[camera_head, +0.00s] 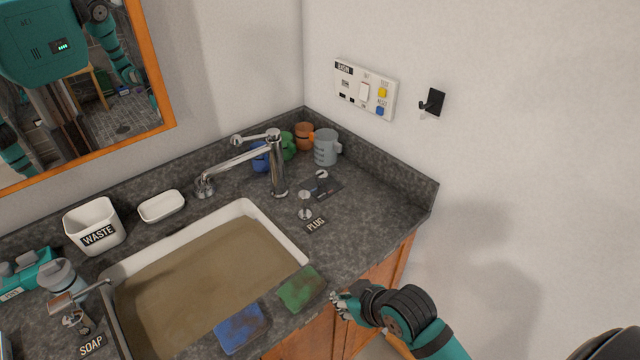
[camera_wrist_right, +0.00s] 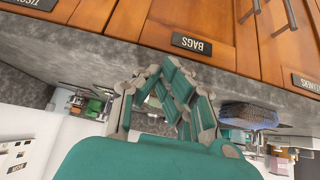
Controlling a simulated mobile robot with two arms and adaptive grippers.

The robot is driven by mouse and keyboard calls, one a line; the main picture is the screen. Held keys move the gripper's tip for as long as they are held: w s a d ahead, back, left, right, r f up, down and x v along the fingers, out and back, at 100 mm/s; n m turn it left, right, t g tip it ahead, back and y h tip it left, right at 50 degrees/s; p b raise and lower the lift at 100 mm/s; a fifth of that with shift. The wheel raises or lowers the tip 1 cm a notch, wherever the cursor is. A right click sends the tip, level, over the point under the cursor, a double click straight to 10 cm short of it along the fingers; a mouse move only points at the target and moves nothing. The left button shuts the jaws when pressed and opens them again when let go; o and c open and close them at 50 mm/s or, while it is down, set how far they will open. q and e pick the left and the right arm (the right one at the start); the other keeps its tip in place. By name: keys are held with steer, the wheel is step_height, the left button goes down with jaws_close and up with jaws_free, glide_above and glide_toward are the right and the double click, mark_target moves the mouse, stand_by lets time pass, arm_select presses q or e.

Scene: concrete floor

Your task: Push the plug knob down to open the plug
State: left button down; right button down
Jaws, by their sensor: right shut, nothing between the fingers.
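The plug knob (camera_head: 305,206) is a small metal knob on the grey counter, right of the sink. A dark PLUG label (camera_head: 316,225) lies in front of it. The sink (camera_head: 252,204) has a white rim and is filled with murky brown water, so its bottom is hidden. My right gripper (camera_head: 341,303) is at the counter's front edge, just right of the green sponge and apart from the knob. Its fingers also show in the right wrist view (camera_wrist_right: 168,92), shut and empty. My left gripper is not in view.
A faucet (camera_head: 277,165) and several mugs (camera_head: 326,147) stand behind the knob. A green sponge (camera_head: 300,289) and a blue sponge (camera_head: 240,328) lie at the front edge. A wall panel (camera_head: 364,91) and hook (camera_head: 433,102) are at right. The counter right of the knob is clear.

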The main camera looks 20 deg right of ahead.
steer(key=w+d+r+t+y, duration=0.1)
steer(key=w+d+r+t, duration=0.1)
steer(key=w+r, duration=0.5)
steer(key=w+d+r+t+y, duration=0.1)
steer(key=w+d+r+t, duration=0.2)
steer(key=w+r, duration=0.5)
steer(key=w+t, duration=0.1)
steer(key=w, duration=0.2)
steer(key=shift+n+t, duration=0.3)
steer(key=shift+n, duration=0.1)
steer(key=shift+w+a, duration=0.15)
steer(key=p, duration=0.3)
glide_above(308, 197)
step_height(308, 197, down, 2)
steer(key=shift+a+f, duration=0.15)
step_height(308, 197, down, 3)
steer(key=shift+w+r, duration=0.1)
steer(key=shift+f, duration=0.8)
